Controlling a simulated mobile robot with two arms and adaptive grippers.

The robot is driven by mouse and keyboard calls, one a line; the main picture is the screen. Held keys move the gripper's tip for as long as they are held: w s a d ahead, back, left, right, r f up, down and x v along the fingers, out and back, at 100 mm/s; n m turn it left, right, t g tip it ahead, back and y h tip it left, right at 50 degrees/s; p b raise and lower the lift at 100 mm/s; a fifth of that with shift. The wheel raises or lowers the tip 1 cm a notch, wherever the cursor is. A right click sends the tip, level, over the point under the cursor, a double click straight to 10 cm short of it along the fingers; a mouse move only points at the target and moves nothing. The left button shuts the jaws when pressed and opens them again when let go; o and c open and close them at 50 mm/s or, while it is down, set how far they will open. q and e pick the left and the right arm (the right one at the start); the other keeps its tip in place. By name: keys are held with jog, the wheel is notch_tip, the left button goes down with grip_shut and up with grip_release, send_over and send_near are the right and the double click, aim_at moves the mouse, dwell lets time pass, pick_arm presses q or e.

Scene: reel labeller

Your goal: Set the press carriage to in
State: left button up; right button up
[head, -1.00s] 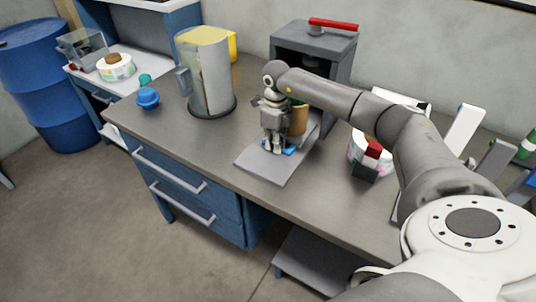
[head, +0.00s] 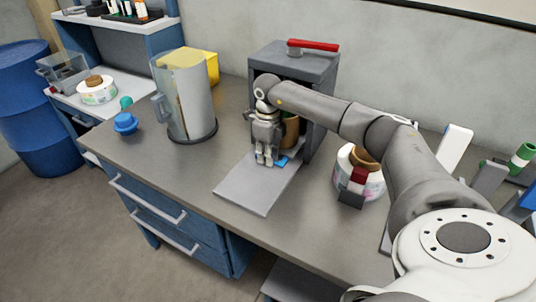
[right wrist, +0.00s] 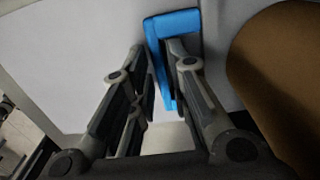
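The press (head: 324,95) is a dark grey open-fronted box with a red-handled lever on top. A flat grey plate (head: 250,190) extends from its front along the bench. The carriage's blue handle (head: 283,160) is low at the front of the press, beside a brown cylinder (head: 291,128) partly inside the opening. My right gripper (head: 266,155) points down at the handle. The brown cylinder (right wrist: 285,75) is close on the right. My left gripper is not in view.
A jug-like container (head: 188,100) and a blue knobbed object (head: 125,122) stand left on the bench. A label reel (head: 345,160) and a red-and-dark block (head: 352,188) are right of the plate, near my arm. The front-left bench top is clear.

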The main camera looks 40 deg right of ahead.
jog(key=shift+o, duration=0.8)
jog(key=shift+r, duration=0.1)
notch_tip(320, 180, up, 12)
